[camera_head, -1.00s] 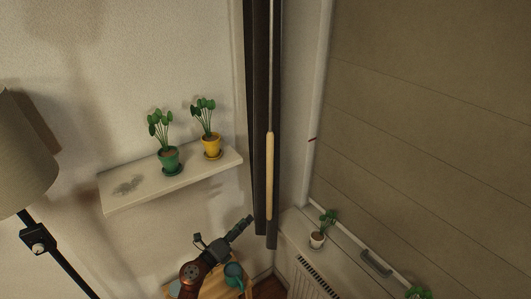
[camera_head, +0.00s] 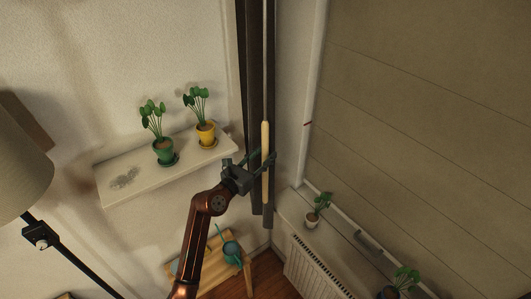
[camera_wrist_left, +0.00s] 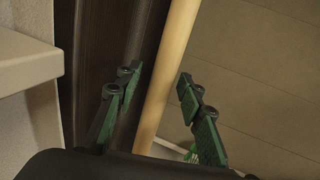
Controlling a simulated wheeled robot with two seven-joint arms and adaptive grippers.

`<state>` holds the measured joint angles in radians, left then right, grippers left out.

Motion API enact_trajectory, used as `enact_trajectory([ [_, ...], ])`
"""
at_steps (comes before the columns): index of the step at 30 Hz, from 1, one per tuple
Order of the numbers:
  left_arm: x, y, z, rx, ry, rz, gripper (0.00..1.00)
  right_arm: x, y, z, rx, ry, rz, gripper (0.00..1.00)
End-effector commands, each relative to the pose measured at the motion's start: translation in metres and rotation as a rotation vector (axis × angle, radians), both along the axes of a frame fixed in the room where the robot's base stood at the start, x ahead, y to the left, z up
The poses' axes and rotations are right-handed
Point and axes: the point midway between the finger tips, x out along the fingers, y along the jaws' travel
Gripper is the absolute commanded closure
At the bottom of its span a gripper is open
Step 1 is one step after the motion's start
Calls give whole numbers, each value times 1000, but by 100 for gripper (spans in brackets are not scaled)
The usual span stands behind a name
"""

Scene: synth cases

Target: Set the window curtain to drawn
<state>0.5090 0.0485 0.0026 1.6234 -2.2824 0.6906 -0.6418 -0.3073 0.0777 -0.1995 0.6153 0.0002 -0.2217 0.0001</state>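The dark curtain (camera_head: 254,80) hangs bunched in a narrow strip at the left side of the window area. A pale wooden wand (camera_head: 265,135) hangs upright in front of it. My left gripper (camera_head: 263,160) is at the lower half of the wand. In the left wrist view, the wand (camera_wrist_left: 170,70) passes between the two open green-padded fingers, with a gap showing to the right finger. The curtain (camera_wrist_left: 105,50) is behind the left finger. My right gripper is not in view.
A white shelf (camera_head: 115,193) with a green-potted plant (camera_head: 163,150) and a yellow-potted plant (camera_head: 205,133) is left of my gripper. A wooden stool (camera_head: 213,286) with a teal cup (camera_head: 232,250) stands below. A lamp (camera_head: 20,165) stands left; a radiator (camera_head: 310,268) is lower right.

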Motion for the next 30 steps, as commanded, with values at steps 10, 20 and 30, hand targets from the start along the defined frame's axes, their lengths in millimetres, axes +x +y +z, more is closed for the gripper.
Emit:
enact_trajectory([
  [10,5,-6,-1,-1,1,-4,65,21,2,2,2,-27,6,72],
  [20,5,-6,0,-1,1,-4,86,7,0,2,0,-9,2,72],
  [30,5,-6,0,-1,1,-4,100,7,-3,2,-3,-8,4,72],
])
